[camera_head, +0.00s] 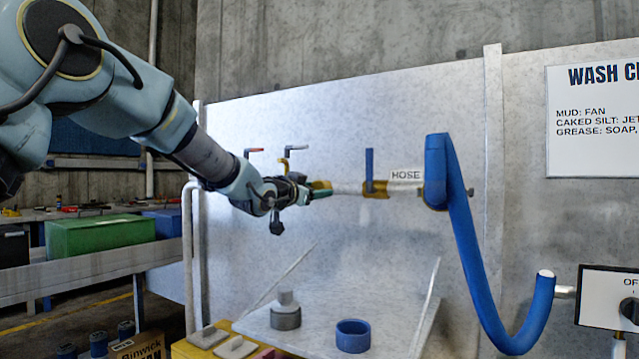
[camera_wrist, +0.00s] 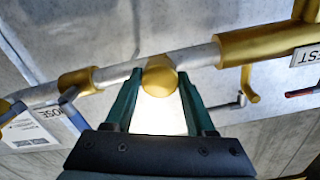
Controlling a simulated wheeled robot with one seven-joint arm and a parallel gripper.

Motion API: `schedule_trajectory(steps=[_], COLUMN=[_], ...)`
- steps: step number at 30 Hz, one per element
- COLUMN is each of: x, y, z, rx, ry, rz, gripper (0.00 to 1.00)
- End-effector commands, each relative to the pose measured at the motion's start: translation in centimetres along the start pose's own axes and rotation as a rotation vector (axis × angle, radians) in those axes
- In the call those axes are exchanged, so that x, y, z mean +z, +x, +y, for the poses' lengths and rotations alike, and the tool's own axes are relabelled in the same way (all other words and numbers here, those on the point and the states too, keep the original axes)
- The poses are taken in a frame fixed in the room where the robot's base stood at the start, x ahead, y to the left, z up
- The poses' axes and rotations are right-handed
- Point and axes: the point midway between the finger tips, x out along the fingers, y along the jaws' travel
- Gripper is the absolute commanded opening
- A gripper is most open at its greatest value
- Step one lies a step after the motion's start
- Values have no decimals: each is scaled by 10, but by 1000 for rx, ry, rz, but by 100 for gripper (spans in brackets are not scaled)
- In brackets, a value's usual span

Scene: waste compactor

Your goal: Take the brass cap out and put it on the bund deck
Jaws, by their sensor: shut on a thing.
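The brass cap (camera_wrist: 160,76) is round and gold, and it sits between the two green fingers of my gripper (camera_wrist: 160,84) in the wrist view. It lines up with the pale pipe behind it; I cannot tell whether it is still seated there. In the head view my gripper (camera_head: 318,188) is at the pipe on the wall panel, left of the HOSE label, and the cap is mostly hidden by the fingers. The grey bund deck (camera_head: 395,318), as I take it, lies below, with thin rails at both sides.
A blue ring (camera_head: 353,336) and a grey stepped fitting (camera_head: 286,312) stand on the deck, with bare room between and around them. A blue-handled brass valve (camera_head: 371,185) and a thick blue hose (camera_head: 470,235) are to the right. Red and grey levers (camera_head: 292,151) stand above my gripper.

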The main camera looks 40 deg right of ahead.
Motion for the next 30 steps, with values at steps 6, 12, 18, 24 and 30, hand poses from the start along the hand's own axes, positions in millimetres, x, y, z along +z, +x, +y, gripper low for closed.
schedule_trajectory(steps=[6, 12, 18, 24, 30], x=[-1, -1, -1, 0, 0], y=[0, 0, 0, 0, 0], z=[1, 1, 0, 0, 0], rx=[1, 1, 0, 0, 0], ry=[-35, -33, -32, -32, -32], rz=[4, 3, 2, 1, 0], gripper=[0, 65, 88, 90, 85])
